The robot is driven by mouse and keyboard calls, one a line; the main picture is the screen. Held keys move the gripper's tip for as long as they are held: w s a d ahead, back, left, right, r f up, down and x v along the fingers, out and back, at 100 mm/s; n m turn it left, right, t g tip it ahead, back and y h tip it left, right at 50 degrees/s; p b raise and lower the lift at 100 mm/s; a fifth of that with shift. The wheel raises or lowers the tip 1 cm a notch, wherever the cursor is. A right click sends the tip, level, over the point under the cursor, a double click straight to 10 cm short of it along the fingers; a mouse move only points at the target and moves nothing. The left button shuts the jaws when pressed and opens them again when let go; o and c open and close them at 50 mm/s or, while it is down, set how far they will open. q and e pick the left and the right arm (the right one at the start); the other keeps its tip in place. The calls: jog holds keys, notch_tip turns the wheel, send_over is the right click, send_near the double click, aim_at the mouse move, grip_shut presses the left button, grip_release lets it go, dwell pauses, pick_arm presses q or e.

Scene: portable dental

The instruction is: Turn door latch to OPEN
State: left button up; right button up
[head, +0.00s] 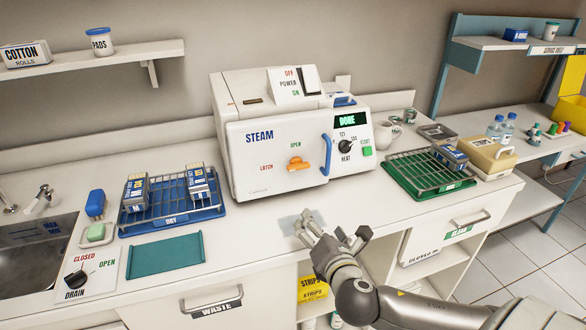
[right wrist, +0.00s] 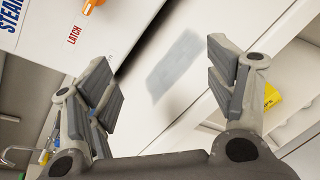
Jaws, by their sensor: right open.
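The white steam sterilizer (head: 255,160) stands on the counter with its door closed. An orange door latch (head: 298,164) is on its front, between the red LATCH label on the left and the green OPEN label above. The latch handle lies roughly level. In the right wrist view, part of the orange latch (right wrist: 91,5) shows at the top edge. My right gripper (head: 333,232) is open and empty, in front of and below the latch, over the counter's front edge. It also shows open in the right wrist view (right wrist: 160,85). My left gripper is not in view.
A blue DRY rack (head: 172,220) with packs and a teal mat (head: 165,256) lie left of the sterilizer. A green rack (head: 405,188) lies on the right. A blue door handle (head: 326,154) stands out right of the latch. The counter before the sterilizer is clear.

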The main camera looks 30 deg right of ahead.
aim_at(300, 167)
jog(key=w+d+r+n+t+y, duration=0.1)
jog(key=w+d+r+n+t, duration=0.1)
jog(key=w+r+n+t, duration=0.45)
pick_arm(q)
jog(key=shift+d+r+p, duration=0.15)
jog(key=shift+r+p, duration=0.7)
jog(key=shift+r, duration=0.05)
pick_arm(e)
jog(key=w+g, duration=0.1)
jog(key=w, duration=0.1)
jog(key=w+d+n+g, duration=0.1)
jog(key=w, duration=0.2)
jog(key=w+n+g, duration=0.1)
jog(key=w, duration=0.1)
jog(key=shift+w+d+r+n, duration=0.25)
jog(key=shift+w+d+r, duration=0.05)
jog(key=shift+w+d, duration=0.1)
jog(key=shift+s, duration=0.1)
jog(key=c, duration=1)
